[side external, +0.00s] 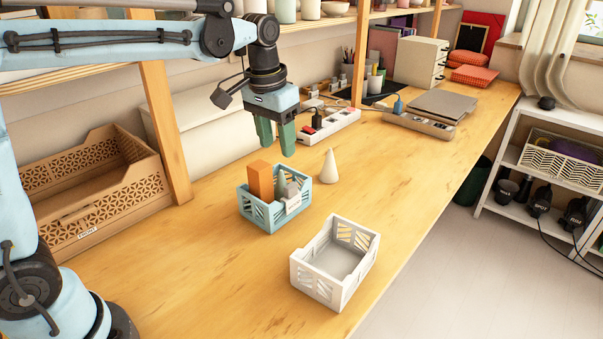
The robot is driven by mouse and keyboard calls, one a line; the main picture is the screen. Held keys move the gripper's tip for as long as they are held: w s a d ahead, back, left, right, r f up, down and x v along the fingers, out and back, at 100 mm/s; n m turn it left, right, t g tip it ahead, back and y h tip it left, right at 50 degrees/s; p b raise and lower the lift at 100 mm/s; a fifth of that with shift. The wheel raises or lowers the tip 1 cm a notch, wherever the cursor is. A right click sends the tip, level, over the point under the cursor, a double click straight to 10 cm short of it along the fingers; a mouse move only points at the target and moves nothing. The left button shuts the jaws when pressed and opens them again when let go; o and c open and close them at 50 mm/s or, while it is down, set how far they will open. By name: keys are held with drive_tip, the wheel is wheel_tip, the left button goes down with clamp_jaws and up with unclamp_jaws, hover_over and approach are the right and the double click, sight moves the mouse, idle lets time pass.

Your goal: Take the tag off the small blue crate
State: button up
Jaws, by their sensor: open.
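The small blue crate (262,213) stands on the wooden table, left of a white crate. It holds an upright orange block (260,181) and a grey item (282,186). A small whitish tag (293,204) is on the crate's right side, near the rim; its fastening is too small to make out. My gripper (276,145) hangs above and behind the blue crate, with its green fingers pointing down. It is open, with nothing between the fingers, and apart from the crate and tag.
An empty white crate (335,262) stands to the front right. A white cone (329,167) stands close behind the blue crate. A large brown crate (88,192) is at left, by a shelf post (166,130). A power strip (328,126) lies behind.

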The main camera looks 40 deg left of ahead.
sight(291, 185)
drive_tip(key=shift+g, duration=0.7)
drive_tip(key=w+f, duration=0.1)
drive_tip(key=f, duration=0.3)
drive_tip(key=w+f, duration=0.1)
drive_tip(key=f, duration=0.4)
drive_tip(key=w+f, duration=0.1)
drive_tip(key=f, duration=0.3)
drive_tip(key=shift+w+d+f, duration=0.15)
drive_tip(key=shift+f, duration=0.1)
drive_tip(key=shift+c, duration=0.2)
clamp_jaws()
